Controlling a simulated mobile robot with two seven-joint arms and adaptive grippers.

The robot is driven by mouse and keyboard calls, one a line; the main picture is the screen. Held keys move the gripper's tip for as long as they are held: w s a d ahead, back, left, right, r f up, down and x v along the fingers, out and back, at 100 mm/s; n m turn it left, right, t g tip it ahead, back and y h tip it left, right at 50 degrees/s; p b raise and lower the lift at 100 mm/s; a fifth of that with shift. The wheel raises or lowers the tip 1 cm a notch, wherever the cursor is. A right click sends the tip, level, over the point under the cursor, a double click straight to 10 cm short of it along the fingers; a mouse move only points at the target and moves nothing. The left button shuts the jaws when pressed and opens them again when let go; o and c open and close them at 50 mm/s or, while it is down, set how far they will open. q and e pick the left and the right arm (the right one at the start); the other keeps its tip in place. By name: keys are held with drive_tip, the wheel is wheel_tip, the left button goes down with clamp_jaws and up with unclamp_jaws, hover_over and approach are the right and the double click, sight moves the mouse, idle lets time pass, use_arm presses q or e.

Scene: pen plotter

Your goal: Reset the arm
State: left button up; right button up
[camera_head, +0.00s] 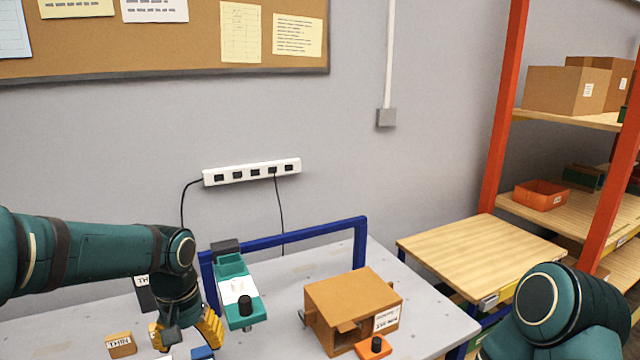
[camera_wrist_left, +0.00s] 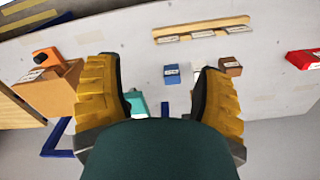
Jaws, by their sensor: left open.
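My left arm reaches in from the left in the head view. Its gripper (camera_head: 184,336) hangs over the table, left of a teal device with a black knob (camera_head: 238,290). In the left wrist view the yellow fingers of the left gripper (camera_wrist_left: 160,76) are spread wide with nothing held between them. A blue block (camera_wrist_left: 172,75) lies on the table beyond the gap, apart from the fingers. The teal device partly shows behind the left finger (camera_wrist_left: 138,103). Part of my right arm shows at the lower right of the head view; its gripper is out of view.
A blue frame (camera_head: 310,234) stands at the table's back. A brown box (camera_head: 352,300) and an orange piece with a black knob (camera_head: 374,348) are to the right. A small brown block (camera_head: 121,344) lies at the left. A wooden side table (camera_head: 480,250) and shelving stand farther right.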

use_arm(q)
drive_tip(key=d+f+h+b, duration=0.1)
drive_tip(key=d+f, duration=0.3)
drive_tip(key=f, duration=0.5)
drive_tip(key=d+f+h+b, duration=0.1)
drive_tip(key=d+f, duration=0.2)
drive_tip(key=f, duration=0.6)
drive_tip(key=s+d+f+t, duration=0.1)
drive_tip(key=s+d+f, duration=0.2)
drive_tip(key=s+f, duration=0.3)
drive_tip(key=s+d+f+h+b, duration=0.1)
drive_tip(key=s+d+f, duration=0.1)
drive_tip(key=s+f, duration=0.4)
wheel_tip(320, 180, down, 4)
drive_tip(key=shift+d+f+t+h, duration=0.2)
drive_tip(key=shift+d+t+h, duration=0.1)
drive_tip(key=shift+d+t, duration=0.1)
use_arm(e)
wheel_tip(320, 180, down, 4)
drive_tip(key=shift+a, duration=0.1)
use_arm(q)
drive_tip(key=shift+s, duration=0.15)
